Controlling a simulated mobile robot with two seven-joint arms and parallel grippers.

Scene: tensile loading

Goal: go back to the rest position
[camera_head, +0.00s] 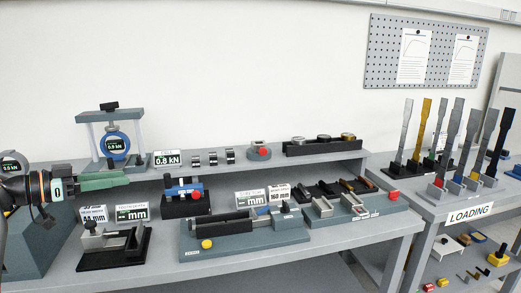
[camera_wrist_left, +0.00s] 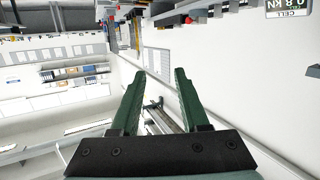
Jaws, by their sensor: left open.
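My left gripper (camera_head: 128,180) comes in from the left edge in the head view, with its green fingers pointing right above the front of the workbench. In the left wrist view its two green fingers (camera_wrist_left: 158,100) stand apart with nothing between them. The gripper is open, empty and clear of the things on the bench. My right gripper does not show in either view.
The grey workbench (camera_head: 330,244) carries a blue round gauge frame (camera_head: 116,145), a long grey fixture (camera_head: 240,232) and a black-based clamp (camera_head: 112,246). A side table (camera_head: 420,205) marked LOADING holds several upright specimens. A pegboard (camera_head: 384,66) hangs behind. Space above the bench is free.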

